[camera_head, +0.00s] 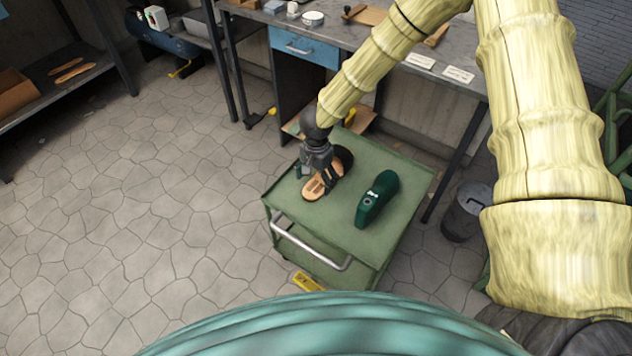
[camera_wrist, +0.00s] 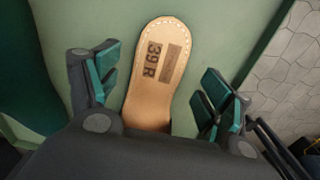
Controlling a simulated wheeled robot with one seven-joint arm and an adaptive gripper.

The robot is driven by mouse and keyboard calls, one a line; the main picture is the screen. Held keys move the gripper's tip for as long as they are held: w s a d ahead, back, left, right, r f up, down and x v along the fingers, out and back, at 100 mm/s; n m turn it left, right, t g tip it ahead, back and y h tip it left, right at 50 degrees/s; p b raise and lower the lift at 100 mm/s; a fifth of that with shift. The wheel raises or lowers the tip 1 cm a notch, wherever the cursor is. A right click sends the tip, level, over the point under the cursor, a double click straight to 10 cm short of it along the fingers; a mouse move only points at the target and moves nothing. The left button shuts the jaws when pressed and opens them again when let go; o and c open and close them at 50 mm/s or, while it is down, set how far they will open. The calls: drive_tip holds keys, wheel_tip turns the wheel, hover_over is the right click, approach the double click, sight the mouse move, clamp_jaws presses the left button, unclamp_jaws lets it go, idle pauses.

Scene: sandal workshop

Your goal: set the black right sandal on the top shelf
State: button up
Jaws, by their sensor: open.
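A sandal (camera_head: 314,189) lies on the green cart's top (camera_head: 285,190), with a tan insole and dark edge. In the wrist view its insole (camera_wrist: 151,85) shows a stamp reading 39 R; the lower part is hidden by my gripper. A black part (camera_head: 344,156) shows behind my gripper, perhaps the sandal's strap. My gripper (camera_head: 320,178) is directly over the sandal, pointing down. In the wrist view my gripper (camera_wrist: 160,75) is open, one finger on each side of the sandal with gaps. A shelf rack (camera_head: 52,92) stands at the left; its upper part is out of view.
A dark green tool-like object (camera_head: 377,198) lies on the cart right of the sandal. A pair of tan soles (camera_head: 72,70) and a brown box (camera_head: 17,98) are on the left rack. A workbench (camera_head: 345,42) stands behind. The stone floor at left is clear.

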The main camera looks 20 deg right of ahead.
wheel_tip(320, 180, up, 10)
drive_tip(key=p, duration=0.1)
idle(0.7)
